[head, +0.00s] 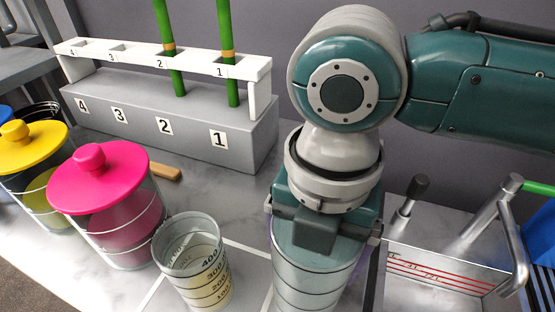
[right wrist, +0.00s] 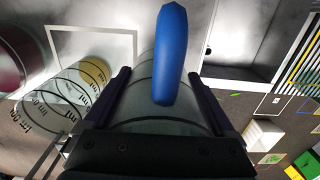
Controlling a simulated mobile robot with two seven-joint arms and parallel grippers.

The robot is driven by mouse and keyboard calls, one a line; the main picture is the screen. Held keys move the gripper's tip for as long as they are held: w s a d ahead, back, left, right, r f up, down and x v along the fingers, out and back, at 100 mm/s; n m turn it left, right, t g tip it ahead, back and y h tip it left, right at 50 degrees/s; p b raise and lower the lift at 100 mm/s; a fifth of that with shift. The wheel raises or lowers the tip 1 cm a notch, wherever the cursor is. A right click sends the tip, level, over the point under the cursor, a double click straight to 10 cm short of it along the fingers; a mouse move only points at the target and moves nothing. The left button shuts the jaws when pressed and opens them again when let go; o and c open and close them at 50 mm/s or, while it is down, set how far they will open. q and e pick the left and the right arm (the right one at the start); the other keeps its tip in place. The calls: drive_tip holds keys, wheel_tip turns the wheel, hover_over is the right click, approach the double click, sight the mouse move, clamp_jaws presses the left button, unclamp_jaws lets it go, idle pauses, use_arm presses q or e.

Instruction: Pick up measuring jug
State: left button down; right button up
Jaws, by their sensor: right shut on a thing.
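My right gripper (head: 318,240) is shut around the measuring jug (head: 308,276), a clear, tall vessel with dark rings, in the lower middle of the head view. The right wrist view shows the jug (right wrist: 150,98) between the dark fingers, with a thick blue handle-like part (right wrist: 172,55) over its side. The gripper hides its upper part in the head view, and its bottom is cut off. I cannot tell whether it touches the bench. My left gripper is not in view.
A clear graduated beaker (head: 193,262) stands just left of the jug. Further left are canisters with pink (head: 100,175) and yellow (head: 35,146) lids. A numbered rack (head: 180,125) holding two green stems stands behind. A metal tray (head: 440,270) is close on the right.

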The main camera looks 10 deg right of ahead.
drive_tip(key=shift+r, duration=0.1)
clamp_jaws()
drive_tip(key=shift+r, duration=0.1)
